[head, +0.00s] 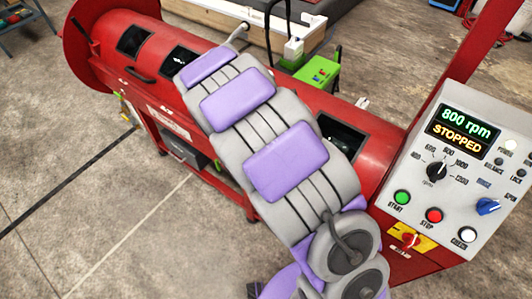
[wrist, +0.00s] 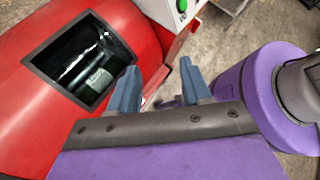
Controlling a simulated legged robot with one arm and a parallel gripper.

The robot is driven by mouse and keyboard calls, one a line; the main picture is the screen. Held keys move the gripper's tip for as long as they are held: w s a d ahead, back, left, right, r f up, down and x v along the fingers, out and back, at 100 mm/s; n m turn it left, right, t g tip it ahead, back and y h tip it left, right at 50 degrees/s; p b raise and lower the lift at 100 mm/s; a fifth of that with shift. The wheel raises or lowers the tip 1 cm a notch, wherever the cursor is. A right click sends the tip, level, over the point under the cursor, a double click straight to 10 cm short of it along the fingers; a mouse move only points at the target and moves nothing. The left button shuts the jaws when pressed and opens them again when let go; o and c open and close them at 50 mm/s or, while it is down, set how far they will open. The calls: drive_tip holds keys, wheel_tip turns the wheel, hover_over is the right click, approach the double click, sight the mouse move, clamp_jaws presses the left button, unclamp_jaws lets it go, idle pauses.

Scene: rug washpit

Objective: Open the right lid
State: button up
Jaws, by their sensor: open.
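A long red drum machine (head: 290,98) lies across the head view, with my arm in front of its middle. At its right part is a dark-framed rectangular window or opening (head: 342,133). It also shows large at the upper left of the wrist view (wrist: 85,62), with shiny and greenish shapes inside. I cannot tell whether it is glazed or open, and no handle of the right lid shows. My gripper (wrist: 160,92) is open and empty, its two blue-grey fingers apart, to the right of that window. My arm hides the gripper in the head view.
A control panel (head: 470,160) at the right reads 800 rpm, STOPPED. The left part of the drum has two dark windows (head: 133,41) and a dark handle (head: 139,76). A green box (head: 318,72) stands behind the drum. The concrete floor (head: 110,220) at front left is clear.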

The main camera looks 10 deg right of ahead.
drive_tip(key=w+a+f+n+t+h+p, duration=0.15)
drive_tip(key=w+a+f+n+t, duration=0.3)
drive_tip(key=a+f+n, duration=0.7)
drive_tip(key=w+a+f+n+t+h+p, duration=0.15)
drive_tip(key=w+a+f+n+t, duration=0.3)
drive_tip(key=a+f+n, duration=0.75)
drive_tip(key=shift+m+t+h, duration=0.3)
drive_tip(key=shift+m, duration=0.25)
drive_tip(key=b+x, duration=0.1)
drive_tip(key=x, duration=0.4)
drive_tip(key=b+x, duration=0.1)
drive_tip(key=x, duration=0.5)
drive_tip(key=r+b+x, duration=0.1)
drive_tip(key=x, duration=0.4)
drive_tip(key=shift+s+d, duration=0.15)
drive_tip(key=shift+d, duration=0.2)
drive_tip(key=shift+r, duration=0.1)
clamp_jaws()
